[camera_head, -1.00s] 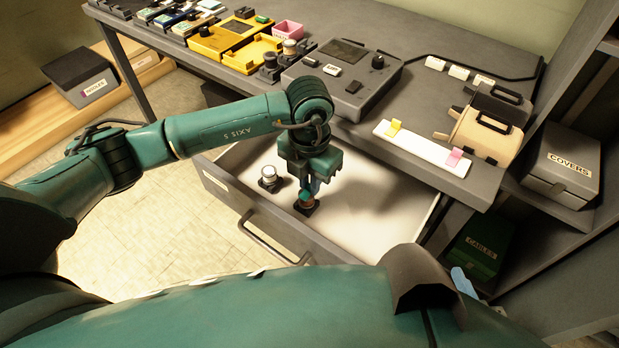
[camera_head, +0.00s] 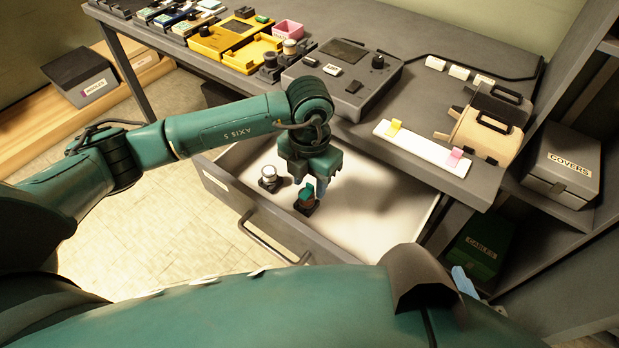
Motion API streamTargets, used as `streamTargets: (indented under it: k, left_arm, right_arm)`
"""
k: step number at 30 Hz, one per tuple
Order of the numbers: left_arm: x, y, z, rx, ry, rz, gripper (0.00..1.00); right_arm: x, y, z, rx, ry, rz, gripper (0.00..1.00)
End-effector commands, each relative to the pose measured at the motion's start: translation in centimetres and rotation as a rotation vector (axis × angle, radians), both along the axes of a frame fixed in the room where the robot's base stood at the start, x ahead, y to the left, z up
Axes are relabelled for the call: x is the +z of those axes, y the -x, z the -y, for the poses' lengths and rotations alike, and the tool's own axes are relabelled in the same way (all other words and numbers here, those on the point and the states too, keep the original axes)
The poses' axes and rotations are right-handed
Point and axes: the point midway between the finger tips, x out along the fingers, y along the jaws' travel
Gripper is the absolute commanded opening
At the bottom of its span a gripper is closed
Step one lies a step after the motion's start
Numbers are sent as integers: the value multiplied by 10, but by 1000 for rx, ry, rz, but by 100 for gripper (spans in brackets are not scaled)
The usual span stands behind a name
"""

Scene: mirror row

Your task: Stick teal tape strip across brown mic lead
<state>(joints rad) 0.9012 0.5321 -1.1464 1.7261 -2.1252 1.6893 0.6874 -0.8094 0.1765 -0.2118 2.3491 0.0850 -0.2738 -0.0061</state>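My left gripper (camera_head: 312,172) hangs over the open grey drawer (camera_head: 400,200), at the end of the green arm. Its fingertips are not clear, so I cannot tell whether it is open. Just below it, a small teal piece (camera_head: 307,189), likely the tape strip, shows against a reddish-brown part on a black base (camera_head: 306,209) on the drawer floor. I cannot tell whether this brown part is the mic lead, or how the teal piece meets it. A light blue tip (camera_head: 463,282) behind my dark shroud may be my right gripper. Its state does not show.
A silver-topped knob on a black base (camera_head: 268,180) stands left of the teal piece. On the desk, a white strip board (camera_head: 424,148) bears yellow (camera_head: 394,127) and pink (camera_head: 455,157) tabs. A grey device (camera_head: 343,80) stands behind. The drawer's right part is clear.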

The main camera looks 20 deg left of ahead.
Motion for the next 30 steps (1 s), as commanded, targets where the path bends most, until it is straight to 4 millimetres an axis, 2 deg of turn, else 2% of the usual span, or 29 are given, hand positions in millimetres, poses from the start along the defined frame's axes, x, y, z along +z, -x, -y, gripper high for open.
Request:
streamTargets:
  k: [2, 3, 4, 12, 18, 24, 30]
  left_arm:
    - [0, 0, 0, 0, 0, 0, 40]
    - [9, -1, 0, 0, 2, 5, 40]
    - [17, -2, 0, 0, 2, 5, 40]
    - [82, -1, 0, -1, 1, 6, 40]
    - [117, -1, 0, 0, 0, 4, 40]
    - [131, 0, 0, 0, -1, 1, 40]
    - [132, 0, 0, 0, 0, 0, 40]
  right_arm:
    - [10, 2, 3, -6, 4, 25, 36]
    - [19, 5, 6, -8, 6, 38, 36]
    - [21, 5, 6, -8, 6, 38, 36]
    - [16, 4, 4, -2, 4, 12, 36]
    - [11, 3, 0, 4, 1, -4, 36]
    - [13, -1, -1, -1, -5, 0, 36]
    - [13, -1, -1, -4, -8, -2, 36]
